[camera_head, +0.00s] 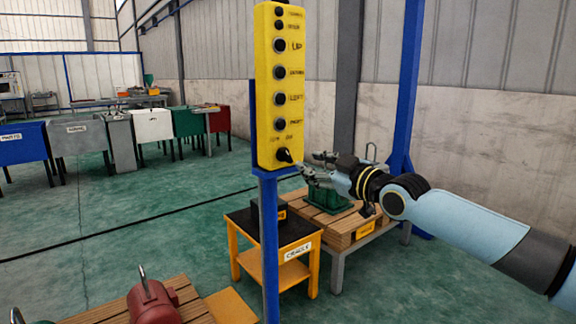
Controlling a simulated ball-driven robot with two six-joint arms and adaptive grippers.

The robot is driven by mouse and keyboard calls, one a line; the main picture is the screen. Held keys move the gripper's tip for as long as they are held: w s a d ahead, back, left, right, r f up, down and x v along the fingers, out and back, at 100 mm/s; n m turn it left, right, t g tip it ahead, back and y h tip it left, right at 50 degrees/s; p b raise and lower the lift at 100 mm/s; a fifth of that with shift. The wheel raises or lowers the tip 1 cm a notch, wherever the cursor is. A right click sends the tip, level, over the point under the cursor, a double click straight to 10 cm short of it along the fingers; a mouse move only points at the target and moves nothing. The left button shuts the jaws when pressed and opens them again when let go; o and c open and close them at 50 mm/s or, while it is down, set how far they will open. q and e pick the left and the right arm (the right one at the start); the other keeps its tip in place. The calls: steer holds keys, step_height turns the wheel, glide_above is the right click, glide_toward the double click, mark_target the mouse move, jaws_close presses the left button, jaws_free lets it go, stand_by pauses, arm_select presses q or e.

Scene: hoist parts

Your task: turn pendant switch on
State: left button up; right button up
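The yellow pendant (265,142) hangs upright on a blue post in the middle of the view, with a column of black buttons. Its black rotary switch (284,155) is at the bottom of the face, with small labels just above it that I cannot read surely. My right gripper (308,163) is just right of the switch, pointing left at it. Its fingers look apart, with a gap between the tips, and nothing shows between them. I cannot tell whether a fingertip touches the switch. My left gripper is not in view.
A yellow table with a black top (272,240) stands behind the post. A wooden pallet stand (338,225) carrying a green part (325,200) is behind my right gripper. A red motor-like part (153,301) is at lower left. Coloured bins line the back left; green floor between is clear.

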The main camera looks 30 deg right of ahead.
mark_target(289, 156)
steer(key=w+b, duration=0.1)
steer(key=w, duration=0.1)
steer(key=w+b, duration=0.1)
steer(key=w, duration=0.2)
steer(key=w+b, duration=0.1)
steer(key=w, duration=0.1)
steer(key=shift+w+a+f, duration=0.1)
steer(key=shift+w+a, duration=0.1)
steer(key=shift+a, duration=0.05)
steer(key=shift+w, duration=0.4)
steer(key=shift+c, duration=0.3)
jaws_close()
